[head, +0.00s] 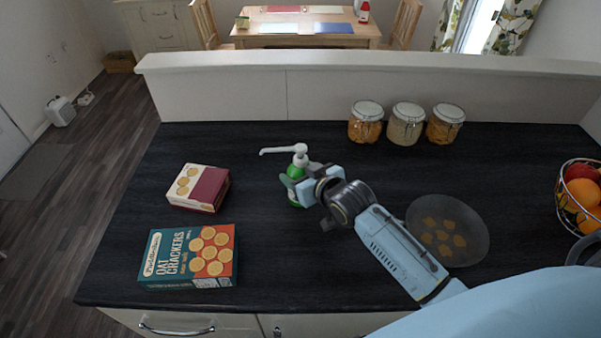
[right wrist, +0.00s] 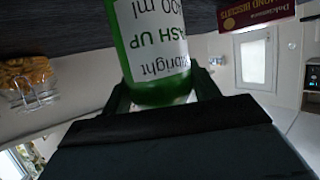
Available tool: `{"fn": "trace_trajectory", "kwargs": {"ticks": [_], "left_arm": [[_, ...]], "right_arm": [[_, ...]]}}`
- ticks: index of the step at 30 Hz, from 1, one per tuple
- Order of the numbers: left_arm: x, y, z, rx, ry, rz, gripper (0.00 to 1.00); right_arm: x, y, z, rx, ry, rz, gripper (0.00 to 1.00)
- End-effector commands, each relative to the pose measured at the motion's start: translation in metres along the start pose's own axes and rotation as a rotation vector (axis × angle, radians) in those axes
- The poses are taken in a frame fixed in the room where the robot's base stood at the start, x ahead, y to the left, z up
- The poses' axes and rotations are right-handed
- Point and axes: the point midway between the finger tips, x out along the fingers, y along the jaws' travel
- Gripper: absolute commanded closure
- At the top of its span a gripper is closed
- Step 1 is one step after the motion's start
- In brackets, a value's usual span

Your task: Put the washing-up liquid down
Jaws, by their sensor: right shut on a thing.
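The washing-up liquid (head: 297,172) is a green bottle with a white pump top, upright over the middle of the dark worktop in the head view. My right gripper (head: 301,184) is shut on it and partly hides it. In the right wrist view the green bottle (right wrist: 150,50) with its white label sits between the fingers, and the picture is upside down. I cannot tell whether the bottle's base touches the worktop (head: 270,250). My left gripper is not in view.
A maroon biscuit box (head: 200,188) and an oat crackers box (head: 188,256) lie left of the bottle. Three glass jars (head: 406,124) stand at the back. A dark round plate (head: 462,222) and a fruit basket (head: 580,196) are on the right. The worktop in front of the bottle is clear.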

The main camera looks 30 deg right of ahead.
Motion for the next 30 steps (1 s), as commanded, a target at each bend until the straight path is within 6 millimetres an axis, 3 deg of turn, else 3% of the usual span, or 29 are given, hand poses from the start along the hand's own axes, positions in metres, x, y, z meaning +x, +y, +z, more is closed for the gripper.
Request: {"fn": "trace_trajectory", "kwargs": {"ticks": [5, 6, 10, 22, 30], "left_arm": [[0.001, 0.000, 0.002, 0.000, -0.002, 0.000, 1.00], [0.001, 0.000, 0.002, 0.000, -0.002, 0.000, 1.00], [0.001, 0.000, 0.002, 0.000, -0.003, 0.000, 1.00], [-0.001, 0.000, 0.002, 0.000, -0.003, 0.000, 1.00], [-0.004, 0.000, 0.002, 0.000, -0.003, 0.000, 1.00]], "right_arm": [[0.001, 0.000, 0.001, 0.000, 0.004, 0.000, 0.81], [0.001, 0.000, 0.002, 0.000, 0.000, 0.000, 0.34], [0.001, 0.000, 0.002, 0.000, 0.000, 0.000, 0.18], [-0.005, 0.000, 0.000, 0.000, -0.002, 0.000, 0.18], [-0.052, 0.000, 0.001, -0.001, -0.002, 0.000, 0.18]]}}
